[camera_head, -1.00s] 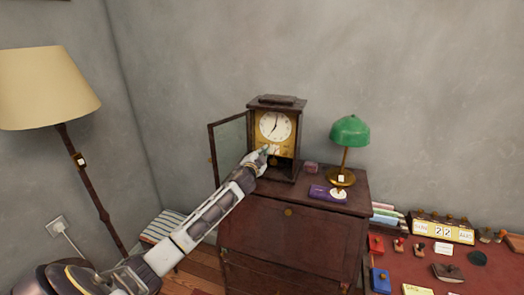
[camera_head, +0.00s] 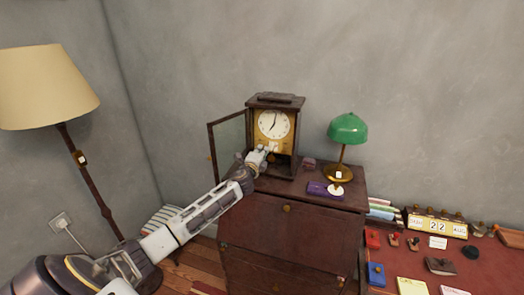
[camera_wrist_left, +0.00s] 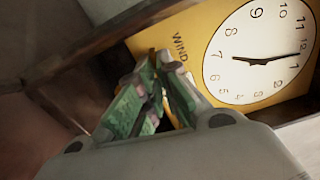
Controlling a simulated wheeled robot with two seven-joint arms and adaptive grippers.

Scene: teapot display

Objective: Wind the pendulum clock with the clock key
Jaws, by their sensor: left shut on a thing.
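The pendulum clock (camera_head: 273,124) stands on the dark wooden cabinet, its glass door (camera_head: 229,146) swung open to the left. In the left wrist view, its white dial (camera_wrist_left: 262,55) and the word WIND on the yellow plate (camera_wrist_left: 195,28) show close up. My left gripper (camera_head: 268,149) is at the clock's open front, just below the dial. In the wrist view, my left gripper (camera_wrist_left: 158,90) is shut, its green-padded fingers close together near WIND. The clock key between them is mostly hidden; I cannot tell whether it sits in the winding hole. My right gripper is not in view.
A green desk lamp (camera_head: 347,130) and a purple item (camera_head: 320,188) stand right of the clock on the cabinet (camera_head: 270,222). A floor lamp (camera_head: 45,88) is at the left. A red-topped desk (camera_head: 490,270) with small items is at the lower right.

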